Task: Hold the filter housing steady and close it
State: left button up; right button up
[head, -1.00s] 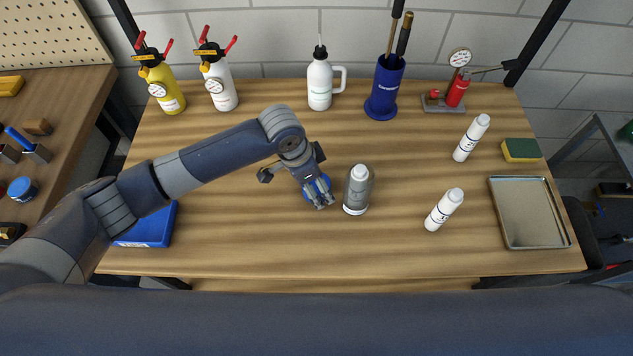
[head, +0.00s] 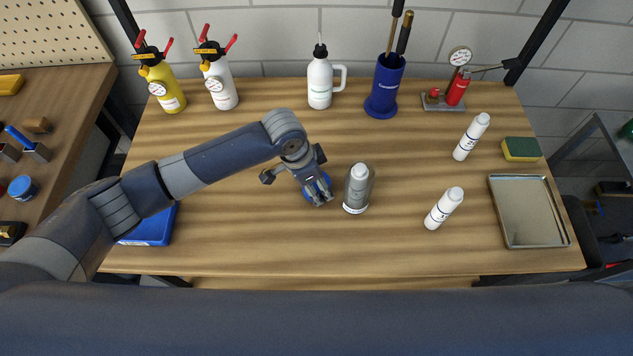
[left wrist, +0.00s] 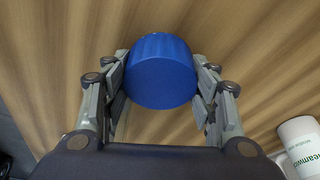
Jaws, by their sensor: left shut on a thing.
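The filter housing (head: 347,198) is a clear grey cylinder standing upright near the middle of the bench. A white tube (head: 359,172) stands inside it and shows at its open top. My left gripper (head: 320,199) is just left of the housing, apart from it, and shut on a round blue cap. The blue cap (left wrist: 161,72) sits between both fingers in the left wrist view, with its ribbed side showing. The fingers partly hide it in the head view. I cannot tell whether it touches the bench. My right gripper is not in view.
A metal tray (head: 528,212) and a sponge (head: 520,149) lie at the right end. Spray bottles (head: 163,84), a white wash bottle (head: 320,82) and a blue holder (head: 385,87) line the back. A blue bin (head: 150,229) is under my left arm.

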pick_arm(q)
jog(key=shift+r, duration=0.1)
jog(key=shift+r, duration=0.25)
notch_tip(320, 180, up, 2)
jog(key=shift+w+r+b, duration=0.1)
jog(key=shift+b, duration=0.5)
jog(key=shift+s+d+r, duration=0.15)
jog(key=shift+s+r, duration=0.1)
jog(key=shift+s, duration=0.45)
jog(key=s+d+b, duration=0.1)
jog(key=s, duration=0.3)
jog(key=s+d+r, duration=0.1)
jog(key=s, duration=0.4)
jog(key=s+d+b, duration=0.1)
jog(key=s, duration=0.4)
jog(key=shift+s+d+r+b, duration=0.1)
jog(key=shift+s+r+b, duration=0.15)
jog(key=shift+r+b, duration=0.05)
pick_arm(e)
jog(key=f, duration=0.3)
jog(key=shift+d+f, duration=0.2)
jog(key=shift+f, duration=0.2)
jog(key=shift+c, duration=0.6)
